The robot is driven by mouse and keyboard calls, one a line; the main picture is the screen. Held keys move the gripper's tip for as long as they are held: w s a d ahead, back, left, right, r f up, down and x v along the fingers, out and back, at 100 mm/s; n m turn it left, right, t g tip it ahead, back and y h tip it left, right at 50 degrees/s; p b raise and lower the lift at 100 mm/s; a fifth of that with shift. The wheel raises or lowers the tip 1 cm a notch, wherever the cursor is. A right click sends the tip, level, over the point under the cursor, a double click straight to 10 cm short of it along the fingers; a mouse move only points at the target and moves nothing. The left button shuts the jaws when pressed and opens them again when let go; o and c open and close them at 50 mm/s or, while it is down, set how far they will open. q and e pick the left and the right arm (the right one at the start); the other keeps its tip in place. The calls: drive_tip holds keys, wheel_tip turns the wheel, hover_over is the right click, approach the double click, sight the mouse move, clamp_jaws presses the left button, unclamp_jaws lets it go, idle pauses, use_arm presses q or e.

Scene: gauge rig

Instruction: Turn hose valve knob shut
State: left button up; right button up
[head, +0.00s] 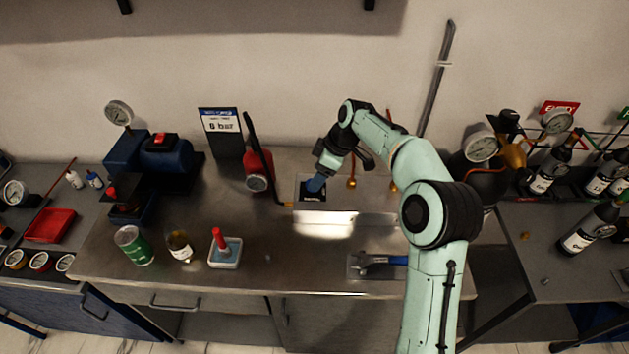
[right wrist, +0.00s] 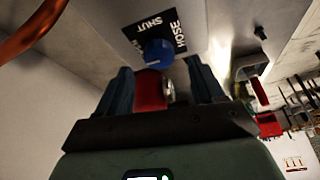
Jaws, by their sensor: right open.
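The blue hose valve knob (head: 316,185) sits on a black label plate on a grey panel at the middle of the bench. In the right wrist view the blue knob (right wrist: 158,53) is just beyond my fingertips, beside the printed words HOSE and SHUT on the label (right wrist: 148,28). My right gripper (head: 321,172) comes down at the knob from above. In the wrist view its fingers (right wrist: 160,68) are apart, one on either side of the knob's line. I cannot tell whether they touch it. My left gripper is not in view.
A red cylinder with a gauge (head: 258,172) and black hose stands left of the panel. A blue-handled tool (head: 375,260) lies in front. A tray with a red-handled item (head: 225,255), green can (head: 134,247) and blue pump (head: 165,155) are left.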

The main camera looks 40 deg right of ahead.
drive_tip(key=shift+x, duration=1.75)
drive_tip(key=c, duration=1.1)
